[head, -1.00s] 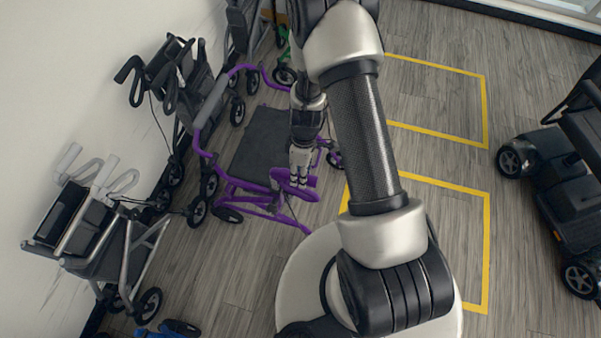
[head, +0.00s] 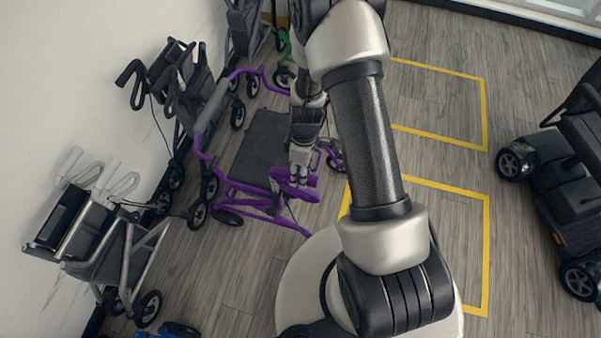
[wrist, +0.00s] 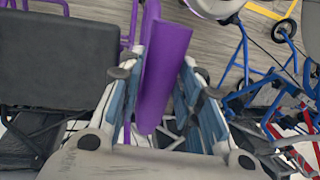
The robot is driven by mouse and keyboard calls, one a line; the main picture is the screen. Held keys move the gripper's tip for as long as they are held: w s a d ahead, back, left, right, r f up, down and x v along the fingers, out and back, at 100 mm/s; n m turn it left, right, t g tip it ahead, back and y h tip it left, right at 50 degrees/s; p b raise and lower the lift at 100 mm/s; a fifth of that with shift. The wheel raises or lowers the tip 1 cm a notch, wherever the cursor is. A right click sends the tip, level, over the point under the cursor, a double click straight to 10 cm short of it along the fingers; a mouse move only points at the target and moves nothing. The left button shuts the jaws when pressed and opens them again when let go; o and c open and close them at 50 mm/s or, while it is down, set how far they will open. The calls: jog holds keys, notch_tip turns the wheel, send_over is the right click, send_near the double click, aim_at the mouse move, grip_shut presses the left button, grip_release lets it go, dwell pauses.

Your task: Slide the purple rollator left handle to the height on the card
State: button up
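The purple rollator (head: 262,205) stands in the middle left of the head view, with its dark seat (head: 258,145) behind the near handle. My gripper (head: 298,180) is at that near purple handle (head: 310,190). In the wrist view the purple handle (wrist: 163,72) lies between my two fingers (wrist: 165,85). It nearly fills the space at the fingertips, and narrow gaps show beside its lower end. The fingers look open around it; firm contact cannot be made out. I cannot see a card or a height scale.
Grey rollators (head: 110,235) and dark ones (head: 180,85) line the wall at left. A black scooter (head: 565,180) stands at right. Blue frames (wrist: 265,75) show at right in the wrist view. Yellow-marked floor bays (head: 440,110) lie empty between.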

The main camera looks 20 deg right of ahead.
jog(key=o, duration=0.3)
notch_tip(320, 180, up, 12)
jog(key=w+d, duration=0.1)
jog(key=w, duration=0.1)
jog(key=shift+d+f, duration=0.15)
dwell(0.3)
dwell(0.4)
